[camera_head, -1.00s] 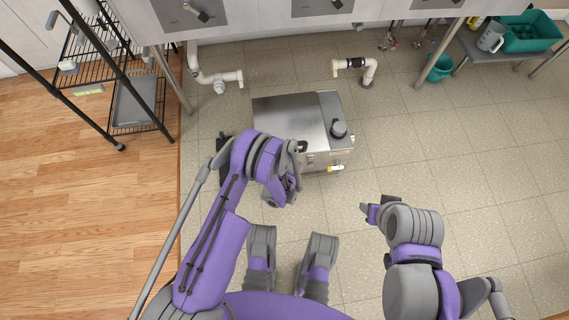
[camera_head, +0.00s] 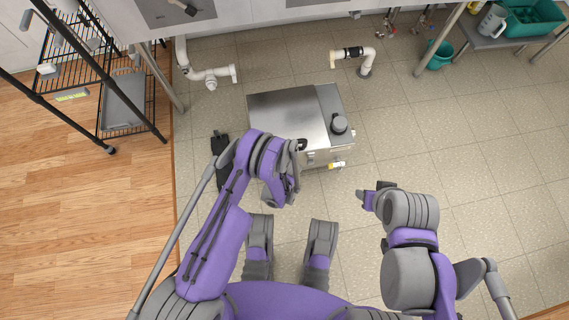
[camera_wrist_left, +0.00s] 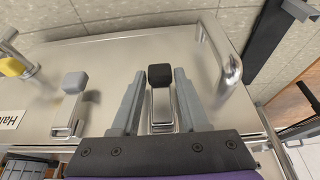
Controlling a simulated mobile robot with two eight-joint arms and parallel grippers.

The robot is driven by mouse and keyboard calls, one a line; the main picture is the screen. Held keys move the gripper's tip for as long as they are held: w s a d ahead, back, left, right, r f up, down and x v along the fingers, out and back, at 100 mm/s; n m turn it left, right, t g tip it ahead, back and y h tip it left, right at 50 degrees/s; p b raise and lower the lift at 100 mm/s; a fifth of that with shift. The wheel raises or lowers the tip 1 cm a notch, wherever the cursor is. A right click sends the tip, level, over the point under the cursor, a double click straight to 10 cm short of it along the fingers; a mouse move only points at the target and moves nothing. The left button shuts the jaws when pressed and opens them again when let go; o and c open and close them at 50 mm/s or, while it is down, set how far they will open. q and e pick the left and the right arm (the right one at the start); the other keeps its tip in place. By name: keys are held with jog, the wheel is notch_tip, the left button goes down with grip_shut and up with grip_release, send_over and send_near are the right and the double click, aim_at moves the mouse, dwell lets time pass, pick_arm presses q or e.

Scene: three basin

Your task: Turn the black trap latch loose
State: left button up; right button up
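The metal trap box (camera_head: 290,110) stands on the tiled floor in front of me. In the left wrist view, the black trap latch (camera_wrist_left: 160,76) has a black tip on a metal strip, at the edge of the box's steel lid. My left gripper (camera_wrist_left: 158,82) is open, with one finger on each side of the latch; I cannot tell whether either finger touches it. A grey-tipped latch (camera_wrist_left: 75,83) sits to its left. In the head view, my left gripper is largely hidden by its arm at the box's near side. My right gripper (camera_head: 366,196) hangs apart from the box; its fingers are unclear.
A metal handle (camera_wrist_left: 221,52) rises from the lid right of the left gripper. White pipes (camera_head: 207,76) stand behind the box. A wire shelf (camera_head: 125,105) is at left, and a low table with a green bin (camera_head: 533,32) at far right. Floor on the right is clear.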

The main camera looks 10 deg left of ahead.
pick_arm(q)
grip_shut()
jog(key=shift+w, duration=0.1)
dwell(1.0)
